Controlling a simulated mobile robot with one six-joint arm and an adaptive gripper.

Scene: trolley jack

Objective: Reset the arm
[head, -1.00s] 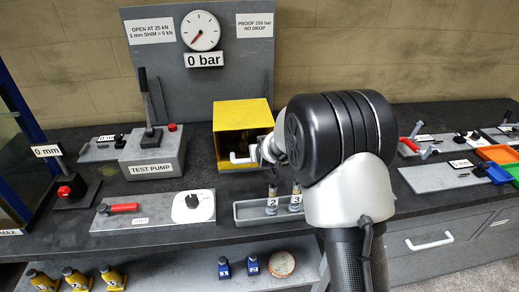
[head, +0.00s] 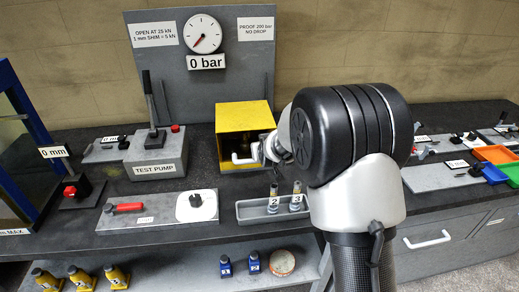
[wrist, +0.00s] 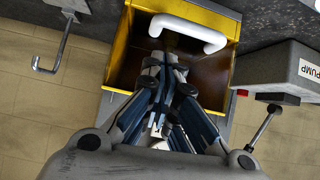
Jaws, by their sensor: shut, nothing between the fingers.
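My arm rises in front of the bench in the head view, and my gripper (head: 268,150) is mostly hidden behind its wrist. In the wrist view my gripper (wrist: 165,68) is shut and empty, its fingers close together. It points at the open yellow box (head: 243,116), which also shows in the wrist view (wrist: 118,70). A white bar handle (head: 245,160) is at the box's front; in the wrist view the handle (wrist: 190,30) lies just beyond the fingertips. I cannot tell whether they touch. The box's inside is dark.
The test pump (head: 154,152) with its upright lever stands left of the box, under a gauge (head: 204,38) and a "0 bar" sign. A grey tray (head: 256,211) with numbered cylinders is in front. Orange and green bins (head: 497,153) are at the right.

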